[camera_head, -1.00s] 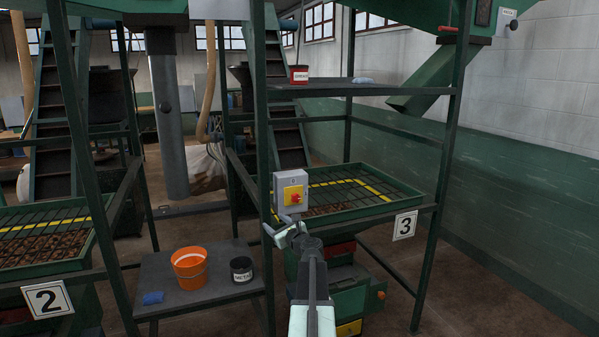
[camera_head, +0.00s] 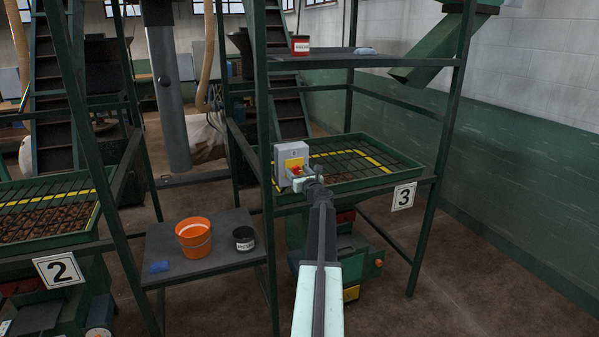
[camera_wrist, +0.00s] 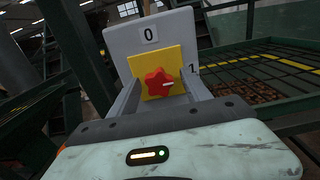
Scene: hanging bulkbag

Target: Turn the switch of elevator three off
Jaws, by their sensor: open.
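The switch of elevator three is a grey box (camera_head: 288,152) with a yellow plate and a red star-shaped knob (camera_head: 296,170), on the green frame's post by the "3" sign (camera_head: 404,196). My gripper (camera_head: 307,180) is in front of the box, partly covering the plate. In the wrist view my gripper (camera_wrist: 163,95) is open, with one finger on each side of the knob. I cannot tell whether they touch it.
A sieve tray (camera_head: 345,187) lies behind and right of the box. A red can (camera_head: 300,45) stands on the upper shelf.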

